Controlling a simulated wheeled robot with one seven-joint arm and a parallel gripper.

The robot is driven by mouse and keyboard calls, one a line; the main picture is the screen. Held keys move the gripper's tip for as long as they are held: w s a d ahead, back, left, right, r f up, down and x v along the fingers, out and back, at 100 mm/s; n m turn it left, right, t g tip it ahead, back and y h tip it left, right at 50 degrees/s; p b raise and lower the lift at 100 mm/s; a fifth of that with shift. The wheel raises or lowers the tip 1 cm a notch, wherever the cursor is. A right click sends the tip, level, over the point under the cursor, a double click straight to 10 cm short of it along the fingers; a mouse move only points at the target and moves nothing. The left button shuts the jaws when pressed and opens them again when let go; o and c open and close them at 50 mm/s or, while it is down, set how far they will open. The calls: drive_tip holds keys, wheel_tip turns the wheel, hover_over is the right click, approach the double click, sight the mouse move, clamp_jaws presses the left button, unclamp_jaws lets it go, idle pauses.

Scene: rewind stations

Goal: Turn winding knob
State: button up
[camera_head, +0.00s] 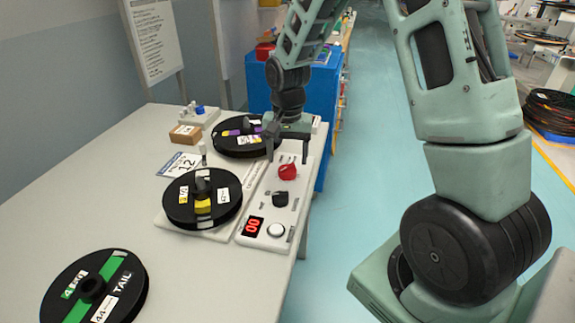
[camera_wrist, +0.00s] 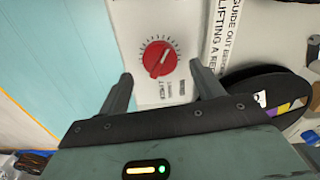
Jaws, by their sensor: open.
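A red knob (camera_head: 288,172) with a pointer line stands on the light control panel (camera_head: 257,217) of the rewind station. In the wrist view the red knob (camera_wrist: 159,59) sits over a round dial scale, with small print below it that I cannot read surely. My gripper (camera_head: 288,152) is open, pointing down above the far end of the panel. In the wrist view the two fingers of my gripper (camera_wrist: 161,70) stand left and right of the knob, apart from it, with nothing between them. A black knob (camera_head: 280,199) is nearer on the panel.
The panel also has a red display (camera_head: 254,225) and a white button (camera_head: 276,230). A black reel (camera_head: 203,199) lies left of the panel. A blue cabinet (camera_head: 328,104) stands behind the table.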

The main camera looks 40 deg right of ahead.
sight(287, 166)
drive_tip(key=shift+f, duration=1.75)
drive_tip(key=c, duration=1)
drive_tip(key=shift+r+n+p, duration=0.2)
drive_tip(key=shift+n+p, duration=0.6)
drive_tip(key=shift+n, duration=0.4)
drive_tip(key=shift+f+n+p, duration=0.15)
drive_tip(key=shift+n+p, duration=0.15)
drive_tip(key=shift+n, duration=0.8)
drive_tip(key=o, duration=1)
